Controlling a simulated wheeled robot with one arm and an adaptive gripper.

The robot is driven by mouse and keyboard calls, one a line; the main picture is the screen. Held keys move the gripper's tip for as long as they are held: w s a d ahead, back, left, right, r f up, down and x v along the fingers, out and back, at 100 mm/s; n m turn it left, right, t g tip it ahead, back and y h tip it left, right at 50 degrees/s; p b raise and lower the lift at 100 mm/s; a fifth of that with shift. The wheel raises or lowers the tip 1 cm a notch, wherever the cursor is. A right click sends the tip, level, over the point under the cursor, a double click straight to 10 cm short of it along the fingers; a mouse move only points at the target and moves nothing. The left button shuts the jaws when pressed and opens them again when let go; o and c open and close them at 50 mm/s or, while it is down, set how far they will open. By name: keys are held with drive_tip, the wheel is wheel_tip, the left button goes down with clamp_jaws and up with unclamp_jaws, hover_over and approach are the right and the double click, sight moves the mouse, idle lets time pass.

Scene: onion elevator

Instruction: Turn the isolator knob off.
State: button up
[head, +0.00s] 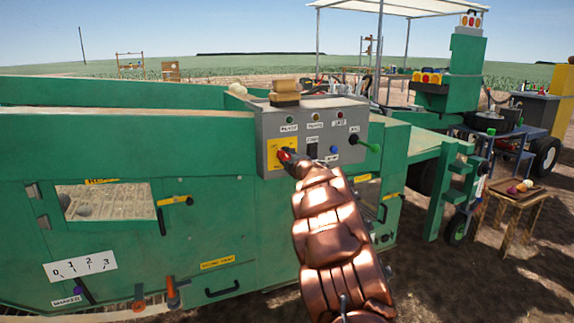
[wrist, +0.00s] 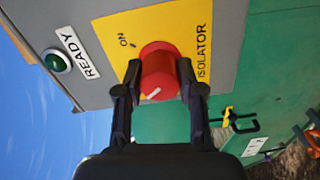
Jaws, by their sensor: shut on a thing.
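The isolator knob (wrist: 158,72) is a red round knob with a white pointer line, on a yellow plate (wrist: 120,33) marked ON and ISOLATOR. In the wrist view its pointer line is turned away from the ON mark. My gripper (wrist: 159,82) has its two black fingers on either side of the knob and is shut on it. In the head view the yellow plate (head: 290,146) is at the left of the grey control box, and my copper-coloured arm reaches up to it. The arm hides part of the knob there.
A tan block (head: 285,93) sits on top. The green machine wall (head: 225,235) has protruding handles below. A small wooden table (head: 515,190) stands right.

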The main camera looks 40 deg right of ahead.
drive_tip(key=shift+a+n+b, duration=0.1)
drive_tip(key=shift+n+b, duration=0.45)
drive_tip(key=shift+n, duration=0.25)
drive_tip(key=o, duration=1.1)
drive_tip(key=shift+o, duration=0.2)
drive_tip(key=v, duration=1.2)
